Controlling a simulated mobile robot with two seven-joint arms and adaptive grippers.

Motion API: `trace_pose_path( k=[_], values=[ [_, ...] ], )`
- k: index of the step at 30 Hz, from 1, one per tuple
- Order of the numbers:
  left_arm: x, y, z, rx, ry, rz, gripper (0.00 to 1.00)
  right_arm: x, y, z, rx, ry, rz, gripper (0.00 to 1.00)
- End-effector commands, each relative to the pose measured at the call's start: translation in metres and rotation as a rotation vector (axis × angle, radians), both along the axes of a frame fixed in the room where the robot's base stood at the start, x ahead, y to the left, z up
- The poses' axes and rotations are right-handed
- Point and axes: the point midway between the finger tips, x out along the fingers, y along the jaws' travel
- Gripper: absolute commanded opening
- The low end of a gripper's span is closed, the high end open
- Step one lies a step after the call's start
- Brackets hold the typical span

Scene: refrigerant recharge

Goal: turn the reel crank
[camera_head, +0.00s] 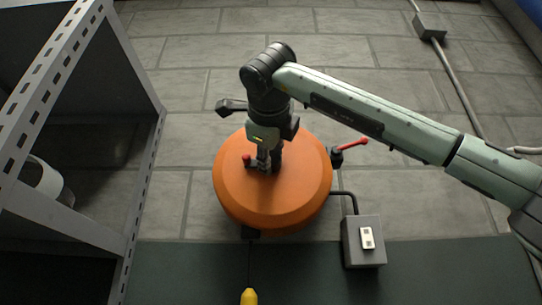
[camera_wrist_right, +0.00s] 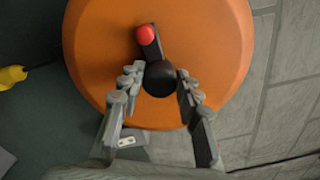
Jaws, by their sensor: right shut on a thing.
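The orange reel (camera_head: 270,200) is a round drum seen from above, in the middle of the head view. Its crank has a short dark arm with a red knob (camera_head: 246,158), and the red knob also shows in the right wrist view (camera_wrist_right: 146,35). My right gripper (camera_head: 265,162) points down over the reel's top. In the right wrist view its fingers (camera_wrist_right: 160,88) sit on both sides of the crank's black round hub (camera_wrist_right: 160,78) and are shut on it. The red knob lies outside the fingers. My left gripper is in neither view.
A red-handled lever (camera_head: 350,145) sticks out at the reel's right. A grey box (camera_head: 364,252) with a white switch stands at lower right, joined by a black pipe. A yellow piece (camera_head: 248,296) hangs on a line below. A grey metal rack (camera_head: 70,232) stands at left.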

Motion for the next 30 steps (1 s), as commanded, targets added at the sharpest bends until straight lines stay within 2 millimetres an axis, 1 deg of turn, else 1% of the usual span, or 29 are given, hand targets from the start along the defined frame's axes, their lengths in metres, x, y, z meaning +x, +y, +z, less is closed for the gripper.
trace_pose_path(
  k=[1, 6, 14, 17, 20, 30],
  values=[
    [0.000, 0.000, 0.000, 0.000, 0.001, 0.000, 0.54, 0.000, 0.001, -0.001, -0.001, 0.003, 0.000, 0.34],
    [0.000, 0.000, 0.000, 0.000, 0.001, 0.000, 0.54, 0.000, 0.000, -0.001, -0.001, 0.003, 0.000, 0.54],
    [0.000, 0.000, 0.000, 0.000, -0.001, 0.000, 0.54, 0.000, 0.000, -0.001, -0.001, 0.001, 0.000, 0.54],
    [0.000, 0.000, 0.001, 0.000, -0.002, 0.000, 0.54, -0.005, 0.000, 0.000, -0.001, 0.000, 0.001, 0.54],
    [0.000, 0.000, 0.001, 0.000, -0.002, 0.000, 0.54, -0.018, 0.001, 0.000, -0.001, -0.001, 0.002, 0.54],
    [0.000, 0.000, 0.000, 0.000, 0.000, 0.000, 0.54, -0.089, 0.001, -0.001, -0.002, -0.002, 0.002, 0.54]
  ],
)
